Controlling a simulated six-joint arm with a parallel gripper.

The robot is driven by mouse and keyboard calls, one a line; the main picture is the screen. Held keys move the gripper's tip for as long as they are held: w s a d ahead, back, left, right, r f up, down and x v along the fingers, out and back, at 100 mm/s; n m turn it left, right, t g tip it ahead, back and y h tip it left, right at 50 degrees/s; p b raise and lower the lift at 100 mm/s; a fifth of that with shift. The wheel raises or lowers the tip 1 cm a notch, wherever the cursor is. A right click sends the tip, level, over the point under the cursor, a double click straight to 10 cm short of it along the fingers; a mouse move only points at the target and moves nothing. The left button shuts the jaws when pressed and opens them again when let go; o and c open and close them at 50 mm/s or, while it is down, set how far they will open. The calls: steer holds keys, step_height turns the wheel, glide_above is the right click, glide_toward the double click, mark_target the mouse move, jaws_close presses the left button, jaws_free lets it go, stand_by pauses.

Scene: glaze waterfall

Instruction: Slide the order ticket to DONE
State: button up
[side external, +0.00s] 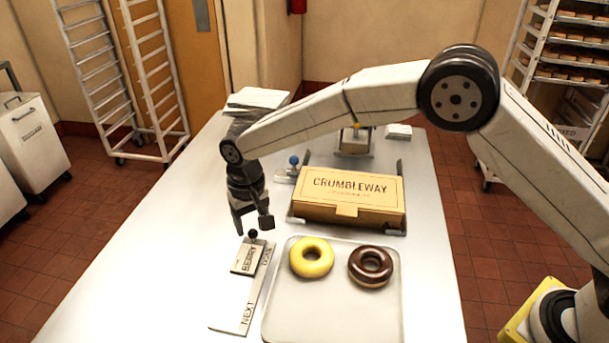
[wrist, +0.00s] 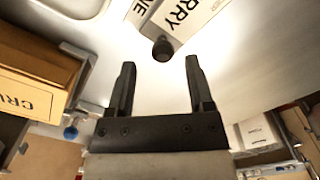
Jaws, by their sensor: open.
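The order ticket (side external: 246,259) is a small pale card with dark lettering, on a white strip (side external: 232,308) marked NEXT at the near end and DONE toward the far end. The ticket sits toward the DONE end. A dark round knob (side external: 253,235) stands at its far edge. My gripper (side external: 252,224) is open and points down just above the knob. In the wrist view, the ticket (wrist: 183,16) shows the letters RRY, and the knob (wrist: 163,48) appears just beyond the fingertips of my gripper (wrist: 160,66), roughly centred between them. I see no contact.
A tray (side external: 280,320) with a yellow donut (side external: 311,258) and a chocolate donut (side external: 370,267) lies right of the strip. A CRUMBLEWAY box (side external: 348,198) stands behind the tray. A white stack (side external: 257,100) is at the back left. The table left of the strip is clear.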

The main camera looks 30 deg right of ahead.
steer(key=shift+r, duration=3.05)
steer(key=shift+t, duration=0.7)
steer(key=s+d, duration=0.2)
steer(key=d, duration=0.3)
steer(key=s+d, duration=0.3)
steer(key=d, duration=0.2)
steer(key=s+d, duration=0.2)
steer(key=d, duration=0.4)
steer(key=shift+s+r, duration=0.25)
steer(key=s+d+f, duration=0.1)
steer(key=s+d, duration=0.4)
steer(key=s, duration=0.2)
steer(key=s+d+f+t, duration=0.1)
steer(key=s+d, duration=0.4)
steer(key=s, duration=0.3)
steer(key=shift+f, duration=0.3)
steer(key=shift+w, duration=0.1)
